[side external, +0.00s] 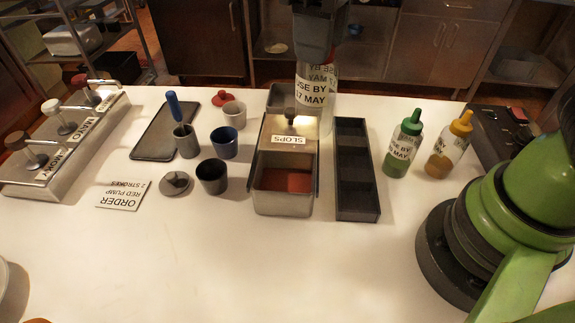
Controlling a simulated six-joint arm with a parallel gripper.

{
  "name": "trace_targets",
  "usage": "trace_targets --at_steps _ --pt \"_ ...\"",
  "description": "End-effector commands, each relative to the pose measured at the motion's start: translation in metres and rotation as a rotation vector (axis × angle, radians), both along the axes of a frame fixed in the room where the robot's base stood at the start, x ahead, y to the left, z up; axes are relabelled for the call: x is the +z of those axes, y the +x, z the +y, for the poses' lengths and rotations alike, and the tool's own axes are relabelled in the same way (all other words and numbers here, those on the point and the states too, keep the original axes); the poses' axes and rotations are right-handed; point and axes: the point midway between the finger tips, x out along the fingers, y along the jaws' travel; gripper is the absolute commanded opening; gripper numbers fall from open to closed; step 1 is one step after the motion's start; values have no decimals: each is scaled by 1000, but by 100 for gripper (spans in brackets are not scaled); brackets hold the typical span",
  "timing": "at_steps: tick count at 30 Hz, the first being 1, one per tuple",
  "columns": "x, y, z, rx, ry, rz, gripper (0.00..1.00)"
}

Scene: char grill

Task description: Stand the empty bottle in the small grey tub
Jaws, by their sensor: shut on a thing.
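My gripper (318,52) is at the top centre, shut on a clear bottle (327,117) with a USE BY 17 MAY label. The bottle looks empty and roughly upright; its top is hidden by the gripper. It is behind the steel SLOPS bin, and its lower end is partly hidden by the bin's lid. A small grey tub (279,97) shows just left of the bottle, mostly hidden behind the SLOPS bin. I cannot tell whether the bottle touches the tub or the counter.
The SLOPS bin (284,201) has red contents and a half-open lid. A dark divided rack (358,211) stands right of it. Green (397,163) and yellow (437,162) bottles are farther right. Several cups, including a blue one (224,148), stand left.

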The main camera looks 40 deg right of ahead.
Motion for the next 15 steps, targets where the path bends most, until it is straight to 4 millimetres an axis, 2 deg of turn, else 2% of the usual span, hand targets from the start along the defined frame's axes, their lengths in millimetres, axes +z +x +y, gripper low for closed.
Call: trace_targets --at_steps 1,6,12,13,15 --pt "0 -7 20 72 0 -1 0" --pt "0 -29 67 243 1 -3 0" --pt "0 -51 100 376 2 -4 0" --pt "0 -54 104 392 2 -5 0" --pt "-13 -54 102 386 -1 1 0"
